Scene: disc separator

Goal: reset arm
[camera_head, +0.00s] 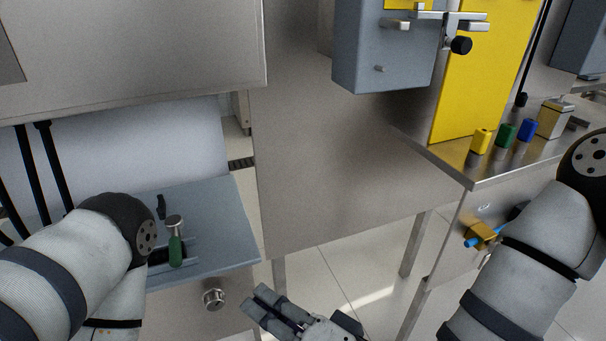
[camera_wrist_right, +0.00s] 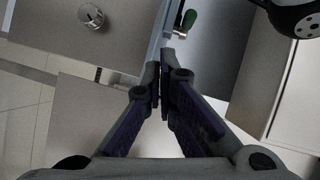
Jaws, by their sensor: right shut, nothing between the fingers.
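My right gripper (camera_head: 262,304) is at the bottom middle of the head view, in front of the steel cabinets. In the right wrist view my right gripper (camera_wrist_right: 163,72) has its fingers together with nothing between them. My left arm (camera_head: 75,260) comes in from the left in the head view, bent, and its gripper does not show. My right arm (camera_head: 535,245) comes in from the right.
A green-handled lever (camera_head: 176,248) stands in the grey-blue panel (camera_head: 225,220) near my left arm, with a round knob (camera_head: 213,299) below. Yellow (camera_head: 481,141), green (camera_head: 506,135) and blue (camera_head: 527,130) cylinders stand on the right counter. Floor shows between the cabinets.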

